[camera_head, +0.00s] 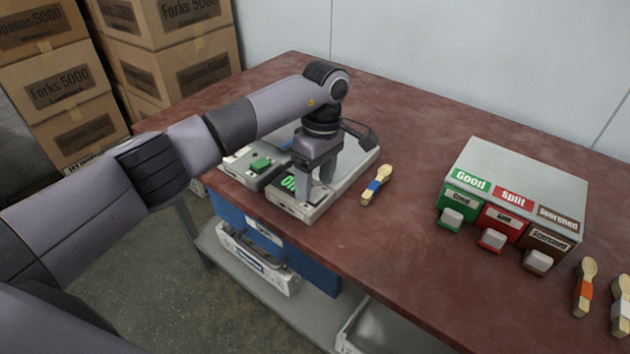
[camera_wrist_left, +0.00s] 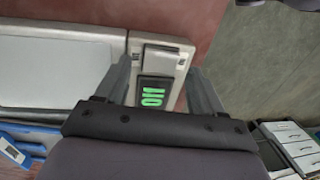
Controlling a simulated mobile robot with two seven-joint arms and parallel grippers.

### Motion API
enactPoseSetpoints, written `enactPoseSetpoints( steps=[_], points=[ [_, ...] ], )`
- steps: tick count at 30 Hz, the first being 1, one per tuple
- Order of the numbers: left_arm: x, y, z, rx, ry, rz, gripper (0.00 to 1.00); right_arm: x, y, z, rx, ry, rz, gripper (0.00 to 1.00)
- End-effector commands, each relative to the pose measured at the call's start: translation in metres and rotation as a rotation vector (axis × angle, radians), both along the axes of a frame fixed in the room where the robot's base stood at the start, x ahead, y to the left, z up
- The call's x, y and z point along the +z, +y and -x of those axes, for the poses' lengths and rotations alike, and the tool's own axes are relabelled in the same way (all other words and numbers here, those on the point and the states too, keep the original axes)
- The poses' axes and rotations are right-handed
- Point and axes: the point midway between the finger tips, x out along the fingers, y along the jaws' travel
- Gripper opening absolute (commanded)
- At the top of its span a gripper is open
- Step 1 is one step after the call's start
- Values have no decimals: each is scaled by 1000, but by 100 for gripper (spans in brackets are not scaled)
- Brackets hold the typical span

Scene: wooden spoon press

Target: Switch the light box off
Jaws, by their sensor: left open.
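The light box (camera_head: 357,172) is a pale, flat box at the table's left front edge. Its white panel (camera_wrist_left: 55,72) shows in the left wrist view; I cannot tell whether it is lit. The end section bears a grey rocker-like part (camera_wrist_left: 161,60) and a dark face with green glowing marks (camera_wrist_left: 153,95). My left gripper (camera_head: 314,188) points down over this end section, its fingers apart and empty. In the left wrist view the fingers (camera_wrist_left: 160,75) lie on either side of the control; contact cannot be told. The arm hides part of the box. My right gripper is not in view.
A grey unit with a green button (camera_head: 261,165) sits left of the gripper. A blue-banded wooden spoon (camera_head: 376,186) lies right of the light box. A sorting box (camera_head: 520,170) labelled Good, Split and Scorched stands right, near more spoons (camera_head: 584,288). The table's middle (camera_head: 400,250) is clear.

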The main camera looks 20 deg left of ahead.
Motion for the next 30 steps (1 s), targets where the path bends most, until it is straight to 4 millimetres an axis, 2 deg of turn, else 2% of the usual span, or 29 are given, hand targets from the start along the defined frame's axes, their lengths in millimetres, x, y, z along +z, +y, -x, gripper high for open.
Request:
enactPoseSetpoints(
  steps=[6,12,30],
  points=[
    [37,-2,-6,0,-5,1,68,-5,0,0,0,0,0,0],
    [59,-3,-8,0,-1,-1,68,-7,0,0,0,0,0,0],
    [63,-3,-8,0,0,0,68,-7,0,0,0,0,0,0]
  ],
)
